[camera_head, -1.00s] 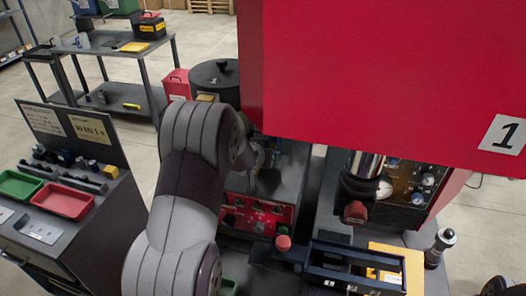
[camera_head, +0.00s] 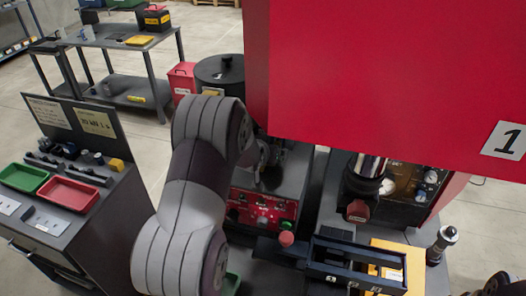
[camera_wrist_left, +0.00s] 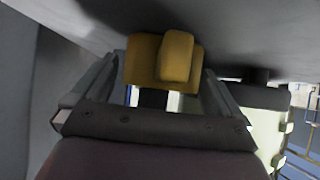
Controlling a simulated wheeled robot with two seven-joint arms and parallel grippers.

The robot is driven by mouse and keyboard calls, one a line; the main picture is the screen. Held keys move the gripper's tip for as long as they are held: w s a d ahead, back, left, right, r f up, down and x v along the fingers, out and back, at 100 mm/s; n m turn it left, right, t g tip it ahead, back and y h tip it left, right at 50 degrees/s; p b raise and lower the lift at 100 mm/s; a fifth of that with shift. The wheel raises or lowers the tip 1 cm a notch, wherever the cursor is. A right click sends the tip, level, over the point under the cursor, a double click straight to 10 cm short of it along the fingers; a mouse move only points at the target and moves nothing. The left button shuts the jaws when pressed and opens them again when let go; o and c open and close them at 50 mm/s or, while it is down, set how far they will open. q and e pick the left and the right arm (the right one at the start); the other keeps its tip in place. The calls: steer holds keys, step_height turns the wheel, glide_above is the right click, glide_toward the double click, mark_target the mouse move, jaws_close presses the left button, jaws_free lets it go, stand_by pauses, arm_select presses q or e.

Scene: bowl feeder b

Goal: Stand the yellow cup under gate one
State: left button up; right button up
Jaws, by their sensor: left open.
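In the left wrist view, a yellow piece (camera_wrist_left: 177,55) with a raised block on its front lies between the fingers of my left gripper (camera_wrist_left: 162,78). I cannot tell whether it is the yellow cup, or whether the fingers touch it. The left gripper is open. In the head view my left arm reaches in toward the dark machine, and its gripper is mostly hidden behind the forearm. No yellow cup can be made out there. A dark frame (camera_head: 358,258) with small numbered labels along its front stands at the lower right; I cannot tell whether these mark the gates.
A large red panel (camera_head: 390,75) labelled 1 covers the upper right. Below it are a red control panel (camera_head: 262,208) and a red-tipped post (camera_head: 286,239). A side cabinet holds green (camera_head: 22,177) and red trays (camera_head: 68,193). Floor shows between cabinet and rear table.

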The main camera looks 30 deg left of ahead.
arm_select(q)
steer(key=v, duration=1.1)
steer(key=shift+b, duration=0.4)
steer(key=shift+s+d, duration=0.1)
steer(key=shift+s, duration=0.05)
